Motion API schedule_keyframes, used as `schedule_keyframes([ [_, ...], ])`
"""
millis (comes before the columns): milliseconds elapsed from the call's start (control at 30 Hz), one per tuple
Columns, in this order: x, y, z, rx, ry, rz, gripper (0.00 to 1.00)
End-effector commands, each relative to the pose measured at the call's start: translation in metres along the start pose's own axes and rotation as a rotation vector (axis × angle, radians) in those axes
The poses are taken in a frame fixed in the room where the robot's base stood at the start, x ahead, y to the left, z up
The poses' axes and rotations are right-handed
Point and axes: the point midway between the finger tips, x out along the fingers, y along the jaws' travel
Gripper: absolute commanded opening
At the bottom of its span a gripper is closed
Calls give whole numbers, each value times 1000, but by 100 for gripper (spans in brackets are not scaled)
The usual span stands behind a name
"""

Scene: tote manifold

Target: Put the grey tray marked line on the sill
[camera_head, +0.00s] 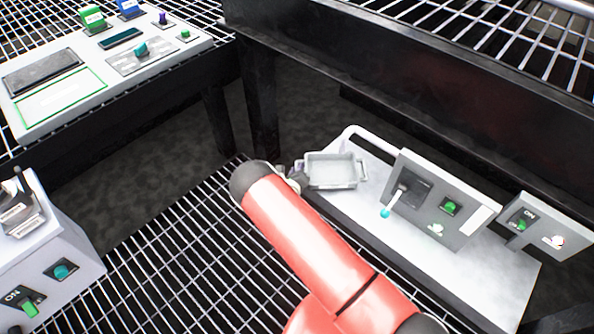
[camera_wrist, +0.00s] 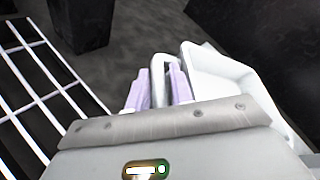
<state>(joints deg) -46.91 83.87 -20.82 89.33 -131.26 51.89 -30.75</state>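The grey tray (camera_head: 332,171), shallow with a loop handle at each end, is at the left end of a long pale ledge (camera_head: 415,262), perhaps the sill. I cannot tell whether it rests on the ledge or hangs just above it. No marking on it is legible. My gripper (camera_head: 299,174) is at the tray's left end. In the wrist view my gripper's (camera_wrist: 158,92) two lilac fingers stand on both sides of the tray's handle and appear closed on it. The tray's pale wall (camera_wrist: 222,80) shows at the right, partly hidden by my gripper.
A white rail (camera_head: 368,136) rises behind the tray. A grey panel (camera_head: 438,205) with a lever and green switch stands right of it, then a smaller ON panel (camera_head: 545,226). A dark beam (camera_head: 400,85) runs behind. A console (camera_head: 110,65) is at upper left, a switch box (camera_head: 48,250) at lower left.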

Motion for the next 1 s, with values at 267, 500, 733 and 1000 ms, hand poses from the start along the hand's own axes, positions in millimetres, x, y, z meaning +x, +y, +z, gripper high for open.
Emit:
schedule_keyframes([
  [267,0,0,0,0,-1,0,34],
  [500,-19,0,2,-1,0,1,34],
  [733,-68,0,2,-4,0,3,34],
  [1000,-111,0,1,-1,0,1,34],
])
